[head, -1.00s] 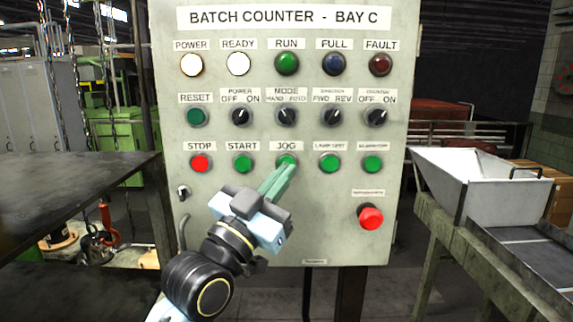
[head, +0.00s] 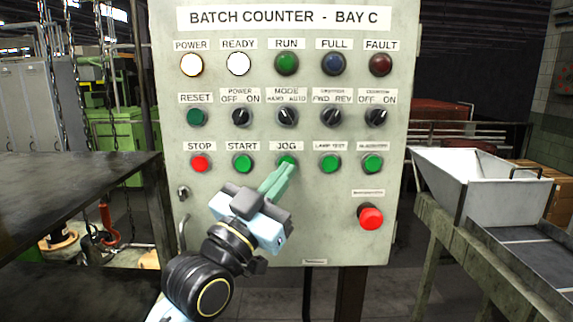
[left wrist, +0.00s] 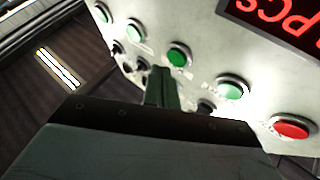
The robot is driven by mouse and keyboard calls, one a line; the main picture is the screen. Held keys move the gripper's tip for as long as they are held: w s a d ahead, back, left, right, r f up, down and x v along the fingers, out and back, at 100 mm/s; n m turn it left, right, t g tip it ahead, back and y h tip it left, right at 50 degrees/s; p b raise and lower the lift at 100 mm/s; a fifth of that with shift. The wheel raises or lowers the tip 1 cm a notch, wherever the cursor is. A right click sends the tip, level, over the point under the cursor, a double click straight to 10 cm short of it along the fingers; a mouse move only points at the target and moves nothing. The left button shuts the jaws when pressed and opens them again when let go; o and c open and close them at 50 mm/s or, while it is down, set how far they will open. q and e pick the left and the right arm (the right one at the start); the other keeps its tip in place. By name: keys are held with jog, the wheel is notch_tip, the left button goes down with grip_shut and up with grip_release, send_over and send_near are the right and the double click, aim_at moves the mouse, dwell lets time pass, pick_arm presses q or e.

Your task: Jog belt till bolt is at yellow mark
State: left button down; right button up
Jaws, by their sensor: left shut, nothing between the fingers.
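The green JOG button (head: 287,160) sits in the bottom button row of the grey control panel (head: 330,228). My left gripper (head: 286,169) is shut and empty, with its green fingertips at the lower edge of this button. I cannot tell whether they touch it. In the left wrist view, the shut fingers (left wrist: 163,88) point at the panel just below a green button (left wrist: 179,55). No bolt or yellow mark can be made out, and I cannot identify the belt. My right gripper is not in view.
START (head: 243,162) and LAMP TEST (head: 330,162) flank JOG; red STOP (head: 200,162) is further left. A larger red button (head: 370,217) sits lower right. POWER (head: 191,64) and READY (head: 238,64) lamps glow white. A pale hopper (head: 470,180) stands right, a dark table (head: 70,200) left.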

pick_arm(q)
jog(key=shift+w, duration=0.1)
dwell(0.4)
jog(key=shift+w, duration=0.35)
